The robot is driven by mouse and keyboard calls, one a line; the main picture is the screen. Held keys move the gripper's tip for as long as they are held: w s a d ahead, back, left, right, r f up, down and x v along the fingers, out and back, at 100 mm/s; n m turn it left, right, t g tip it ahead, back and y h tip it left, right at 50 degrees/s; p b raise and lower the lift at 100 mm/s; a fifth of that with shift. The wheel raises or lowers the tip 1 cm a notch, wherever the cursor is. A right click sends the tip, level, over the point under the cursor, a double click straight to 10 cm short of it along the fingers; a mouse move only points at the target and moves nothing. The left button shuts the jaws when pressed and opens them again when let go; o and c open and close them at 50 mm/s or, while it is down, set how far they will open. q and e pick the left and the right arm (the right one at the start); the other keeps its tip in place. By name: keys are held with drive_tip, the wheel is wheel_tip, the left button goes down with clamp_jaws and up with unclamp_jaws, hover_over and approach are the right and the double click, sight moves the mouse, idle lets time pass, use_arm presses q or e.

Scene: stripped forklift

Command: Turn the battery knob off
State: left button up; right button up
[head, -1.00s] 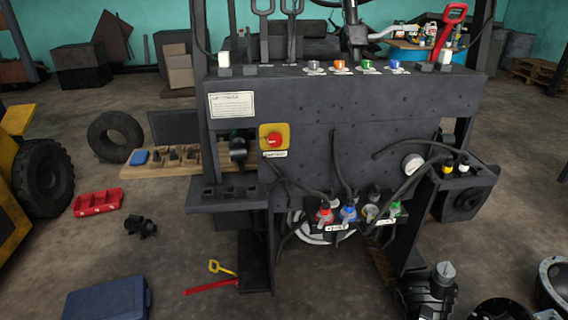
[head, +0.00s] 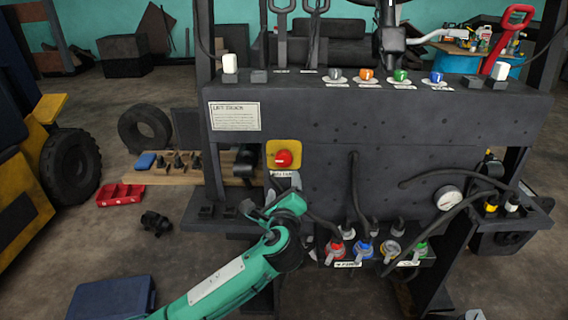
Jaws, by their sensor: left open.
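The battery knob (head: 284,158) is a round red knob on a yellow plate (head: 272,148), on the left part of the dark grey forklift panel (head: 340,125). A small white label sits just under the plate and is partly covered. My left arm comes in from the lower left, green with dark joints. My right gripper is out of view.
Small coloured knobs (head: 366,76) line the panel's top ledge. Coloured connectors (head: 364,249) with dark cables are low on the panel, right of my wrist. A black handle (head: 244,163) stands left of the knob. A gauge (head: 447,198) is at the right.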

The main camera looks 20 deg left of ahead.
sight(284, 162)
use_arm(q)
drive_tip(key=p+x, duration=0.1)
drive_tip(key=x, duration=0.9)
drive_tip(key=shift+w+p, duration=0.25)
drive_tip(key=shift+p, duration=0.15)
drive_tip(key=shift+w+a, duration=0.25)
drive_tip(key=shift+w, duration=0.35)
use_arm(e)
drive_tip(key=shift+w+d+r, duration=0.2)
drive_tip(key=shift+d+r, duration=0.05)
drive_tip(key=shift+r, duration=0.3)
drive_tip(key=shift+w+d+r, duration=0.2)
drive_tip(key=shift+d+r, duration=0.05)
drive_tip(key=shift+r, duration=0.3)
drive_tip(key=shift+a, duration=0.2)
use_arm(q)
drive_tip(key=shift+f, duration=0.1)
drive_tip(key=c, duration=1)
